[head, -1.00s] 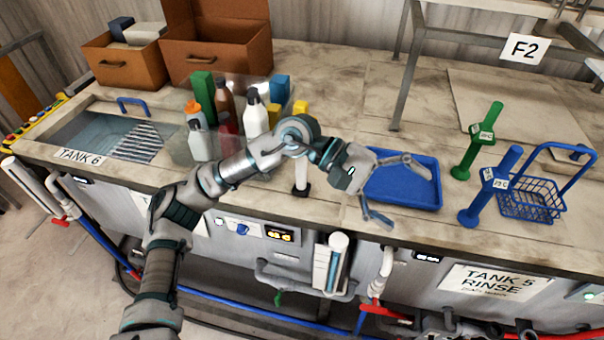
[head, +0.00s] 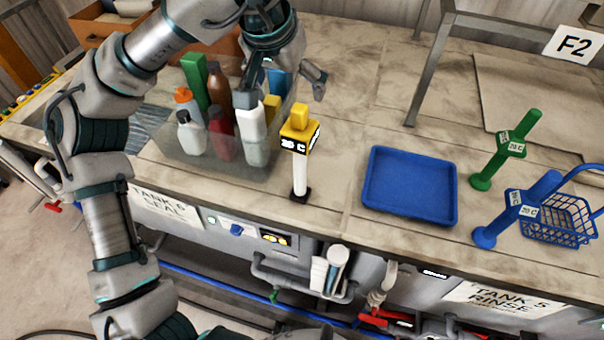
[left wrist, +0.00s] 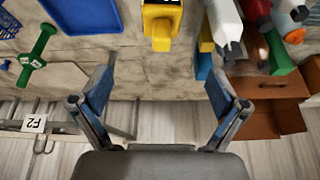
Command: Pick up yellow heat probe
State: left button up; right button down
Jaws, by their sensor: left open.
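The yellow heat probe (head: 300,140) stands upright on the bench in the head view, with a yellow top, a dark temperature label, a white shaft and a black foot. Its yellow head also shows at the top of the left wrist view (left wrist: 160,28). My left gripper (head: 284,86) is above and behind the probe in the head view, partly hidden by its own wrist. In the left wrist view its two fingers (left wrist: 158,92) are spread with nothing between them, and the probe lies beyond them, apart. My right gripper is not in view.
A clear bin (head: 185,157) of several bottles stands close left of the probe. A blue tray (head: 408,207) lies to its right, then a green probe (head: 512,146), a blue probe (head: 508,214) and a blue basket (head: 560,222). A metal stand leg (head: 428,70) rises behind.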

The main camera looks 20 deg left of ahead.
aim_at(297, 109)
pick_arm(q)
jog(key=x, duration=0.4)
jog(key=shift+s+d+f, duration=0.1)
jog(key=shift+s+f, duration=0.05)
jog(key=shift+f, duration=0.1)
jog(key=shift+w+x, duration=0.2)
jog(key=shift+x, duration=0.95)
jog(key=x, duration=0.3)
jog(key=shift+w+r, duration=0.1)
jog(key=shift+w, duration=0.25)
jog(key=shift+a, duration=0.25)
jog(key=p+x, duration=0.1)
jog(key=x, duration=0.3)
jog(key=shift+s, duration=0.1)
jog(key=shift+w+f, duration=0.3)
jog(key=shift+f, duration=0.15)
jog(key=shift+s, duration=0.1)
jog(key=shift+c, duration=0.3)
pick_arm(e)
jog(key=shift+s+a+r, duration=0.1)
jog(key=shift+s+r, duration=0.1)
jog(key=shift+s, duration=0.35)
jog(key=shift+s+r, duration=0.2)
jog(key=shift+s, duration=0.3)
pick_arm(q)
jog(key=c, duration=0.4)
grip_shut()
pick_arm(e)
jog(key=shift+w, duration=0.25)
